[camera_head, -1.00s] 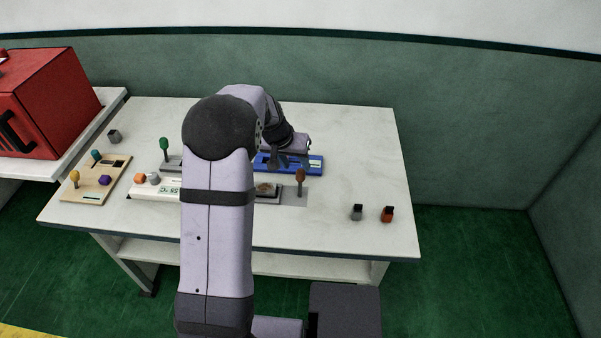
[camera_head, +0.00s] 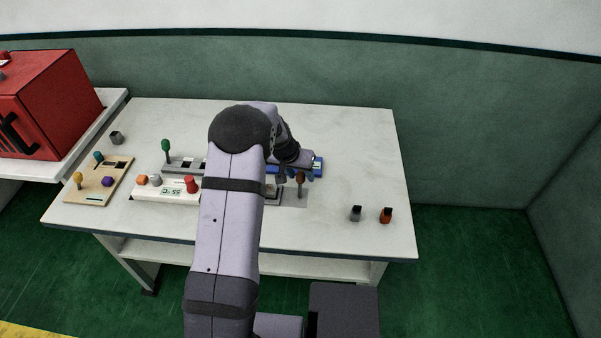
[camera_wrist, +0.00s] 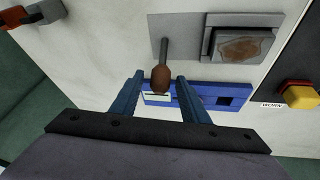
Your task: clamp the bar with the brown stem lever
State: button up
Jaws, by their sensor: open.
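The brown stem lever (camera_head: 300,178) stands upright on a grey plate right of centre on the table. In the wrist view its brown knob (camera_wrist: 161,79) and thin grey stem (camera_wrist: 164,50) show between the two blue fingers of my gripper (camera_wrist: 157,84). The gripper is open, with a gap on both sides of the knob; I see no contact. On the same grey plate sits a raised block with a brown patch (camera_wrist: 240,47), beside the lever. I cannot tell which part is the bar. In the head view my arm hides part of this plate.
A blue fixture (camera_wrist: 225,94) lies behind the lever, close to the fingers. A yellow button (camera_wrist: 299,95) is at the wrist view's right. A green-knobbed lever (camera_head: 166,146) and a white display panel (camera_head: 150,191) stand to the left.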

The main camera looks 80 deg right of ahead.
jog(key=shift+s+f, duration=0.1)
jog(key=shift+f, duration=0.15)
jog(key=shift+c, duration=0.2)
grip_shut()
